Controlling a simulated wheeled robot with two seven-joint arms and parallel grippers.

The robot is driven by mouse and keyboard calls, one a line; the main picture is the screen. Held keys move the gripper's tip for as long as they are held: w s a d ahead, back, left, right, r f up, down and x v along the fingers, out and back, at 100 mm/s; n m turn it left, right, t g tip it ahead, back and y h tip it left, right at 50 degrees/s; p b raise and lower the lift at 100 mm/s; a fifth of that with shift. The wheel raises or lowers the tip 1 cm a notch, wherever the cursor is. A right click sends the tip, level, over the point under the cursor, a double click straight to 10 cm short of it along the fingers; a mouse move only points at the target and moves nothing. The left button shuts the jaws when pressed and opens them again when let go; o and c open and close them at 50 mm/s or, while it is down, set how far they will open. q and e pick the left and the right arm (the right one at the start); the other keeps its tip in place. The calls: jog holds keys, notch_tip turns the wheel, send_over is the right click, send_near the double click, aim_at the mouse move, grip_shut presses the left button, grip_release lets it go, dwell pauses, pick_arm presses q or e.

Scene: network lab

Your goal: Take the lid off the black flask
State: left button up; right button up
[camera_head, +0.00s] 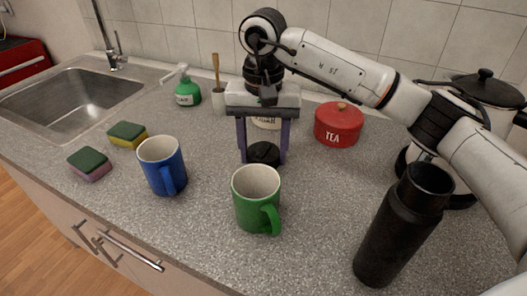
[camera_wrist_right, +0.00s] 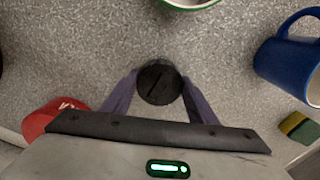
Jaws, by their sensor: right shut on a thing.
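The black flask (camera_head: 402,228) stands upright on the counter at the front right in the head view. Its top is open and its dark mouth shows. The round black lid (camera_head: 263,153) is apart from it, behind the green mug. My right gripper (camera_head: 264,151) points down with its purple fingers shut on the lid. The lid also shows in the right wrist view (camera_wrist_right: 159,82), between the fingertips. It is at or just above the counter; I cannot tell if it touches. My left gripper is not in view.
A green mug (camera_head: 256,199) stands just in front of the lid, and a blue mug (camera_head: 162,165) to its left. A red tea tin (camera_head: 339,124) is behind right. Two sponges (camera_head: 90,163) (camera_head: 127,135), a soap bottle (camera_head: 187,91) and the sink (camera_head: 75,94) are left.

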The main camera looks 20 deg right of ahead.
jog(key=shift+f, duration=0.4)
jog(key=shift+f, duration=0.2)
jog(key=o, duration=1.2)
jog(key=shift+r, duration=0.1)
